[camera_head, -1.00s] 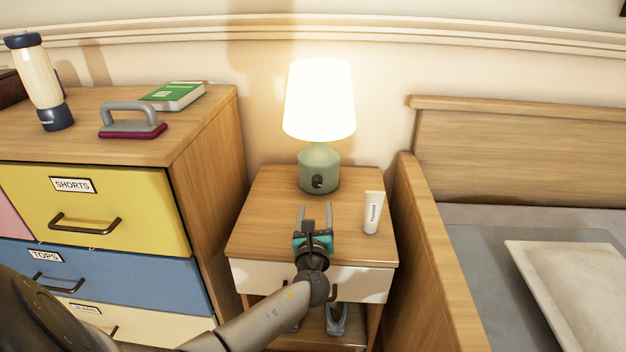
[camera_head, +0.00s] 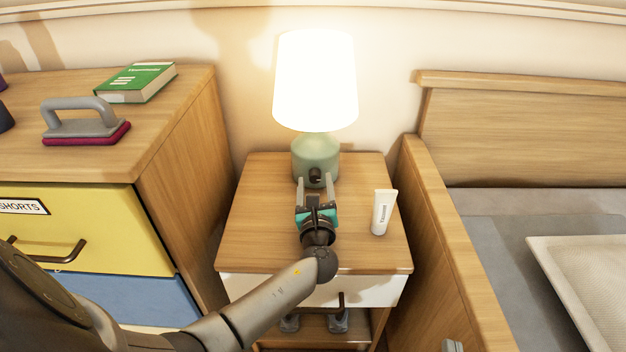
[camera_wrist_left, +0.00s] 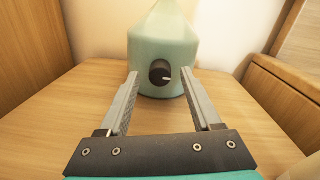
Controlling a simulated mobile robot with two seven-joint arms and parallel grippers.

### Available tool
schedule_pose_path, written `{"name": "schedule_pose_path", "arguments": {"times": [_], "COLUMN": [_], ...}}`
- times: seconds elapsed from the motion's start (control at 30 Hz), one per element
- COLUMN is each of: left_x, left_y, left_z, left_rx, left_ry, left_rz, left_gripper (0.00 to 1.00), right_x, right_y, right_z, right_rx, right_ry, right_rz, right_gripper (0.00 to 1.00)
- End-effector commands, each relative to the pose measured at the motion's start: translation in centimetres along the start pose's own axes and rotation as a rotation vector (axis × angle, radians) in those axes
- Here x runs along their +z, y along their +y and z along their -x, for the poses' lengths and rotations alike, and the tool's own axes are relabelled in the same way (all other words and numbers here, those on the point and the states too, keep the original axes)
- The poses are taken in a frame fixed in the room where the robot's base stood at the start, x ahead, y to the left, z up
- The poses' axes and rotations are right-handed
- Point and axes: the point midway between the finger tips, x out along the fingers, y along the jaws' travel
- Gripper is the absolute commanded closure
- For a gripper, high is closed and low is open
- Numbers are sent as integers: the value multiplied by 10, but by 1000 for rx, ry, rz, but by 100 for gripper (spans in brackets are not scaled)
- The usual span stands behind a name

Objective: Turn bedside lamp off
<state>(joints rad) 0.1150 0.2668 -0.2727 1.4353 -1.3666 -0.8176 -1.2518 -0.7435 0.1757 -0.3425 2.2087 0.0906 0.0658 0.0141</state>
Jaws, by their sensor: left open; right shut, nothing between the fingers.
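The bedside lamp is lit, with a glowing white shade (camera_head: 316,80) on a rounded green base (camera_head: 316,150). A dark round knob (camera_head: 315,175) sits on the front of the base. In the left wrist view the knob (camera_wrist_left: 160,73) shows a pale line lying nearly level. My left gripper (camera_head: 316,183) is open just in front of the base. In the left wrist view its fingers (camera_wrist_left: 160,80) point at the base, one on each side of the knob, with nothing between them. Only a grey tip of my right gripper (camera_head: 452,345) shows at the bottom edge.
The lamp stands at the back of a wooden nightstand (camera_head: 262,220). A white tube (camera_head: 383,212) stands to the right of my left gripper. A dresser (camera_head: 180,130) with a green book (camera_head: 137,82) is on the left, and a wooden bed frame (camera_head: 440,225) is on the right.

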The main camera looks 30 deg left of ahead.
Motion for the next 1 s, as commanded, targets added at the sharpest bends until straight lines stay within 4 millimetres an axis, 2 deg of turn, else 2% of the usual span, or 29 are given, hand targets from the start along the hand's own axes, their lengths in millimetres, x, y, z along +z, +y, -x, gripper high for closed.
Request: {"name": "schedule_pose_path", "arguments": {"times": [0.2,0.77,1.0], "left_x": [0,0,0], "left_y": [0,0,0], "left_z": [0,0,0], "left_rx": [0,0,0], "left_ry": [0,0,0], "left_rz": [0,0,0], "left_gripper": [36,99,100], "right_x": [2,3,3], "right_y": [0,-1,-1], "right_z": [0,1,1], "right_rx": [0,-1,-2], "right_ry": [-3,-8,-9], "right_rz": [-1,-2,-1], "right_gripper": [100,100,100]}}
